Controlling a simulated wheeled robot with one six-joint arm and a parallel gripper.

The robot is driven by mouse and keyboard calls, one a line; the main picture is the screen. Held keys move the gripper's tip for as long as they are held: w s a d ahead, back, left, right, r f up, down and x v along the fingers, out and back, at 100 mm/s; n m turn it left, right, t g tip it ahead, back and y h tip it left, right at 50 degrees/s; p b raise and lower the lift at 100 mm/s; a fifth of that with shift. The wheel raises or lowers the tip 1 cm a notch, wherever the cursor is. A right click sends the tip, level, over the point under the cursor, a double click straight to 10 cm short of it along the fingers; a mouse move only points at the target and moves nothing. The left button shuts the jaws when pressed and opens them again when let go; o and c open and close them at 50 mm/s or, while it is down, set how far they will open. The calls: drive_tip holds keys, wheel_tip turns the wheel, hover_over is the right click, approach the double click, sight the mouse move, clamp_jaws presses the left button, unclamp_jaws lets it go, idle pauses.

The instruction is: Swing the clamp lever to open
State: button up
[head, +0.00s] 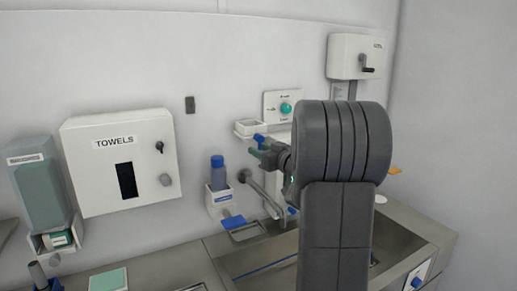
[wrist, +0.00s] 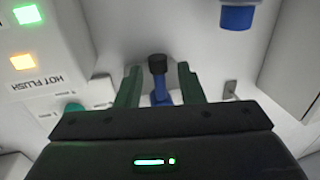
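A blue lever with a black knob (wrist: 158,66) stands up in the middle of the wrist view. It is likely the clamp lever, though no label on it can be read. My gripper (wrist: 159,80) has its two dark green fingers on either side of the lever, with a visible gap on each side, so it is open. The lever's lower end is hidden behind the gripper body. In the head view my gripper (head: 260,151) is near the wall, and a small blue part (head: 259,139) shows at its fingers. My arm hides much of what lies behind.
A towel dispenser (head: 120,165) and a soap bottle (head: 38,190) are on the left wall. A blue-capped bottle (head: 217,172) stands left of my gripper. A steel sink (head: 400,243) lies below. A panel marked HOT FLUSH (wrist: 50,45) is at the wrist view's left.

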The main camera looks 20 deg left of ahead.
drive_tip(key=shift+w+a, duration=0.2)
drive_tip(key=shift+a, duration=0.2)
drive_tip(key=shift+c, duration=0.4)
clamp_jaws()
drive_tip(key=shift+w+d+n, duration=0.1)
drive_tip(key=shift+d+n, duration=0.05)
drive_tip(key=shift+n, duration=0.25)
drive_tip(key=shift+w+d+r+n+h, duration=0.15)
drive_tip(key=shift+w+d+n+h, duration=0.1)
drive_tip(key=shift+n, duration=0.75)
drive_tip(key=shift+w+d+r+n+h, duration=0.1)
drive_tip(key=shift+w+d+n+h, duration=0.15)
drive_tip(key=shift+n, duration=0.75)
drive_tip(key=shift+w+d+r+n+h, duration=0.1)
drive_tip(key=shift+w+r+n+h, duration=0.15)
drive_tip(key=shift+n, duration=0.75)
drive_tip(key=shift+p, duration=0.3)
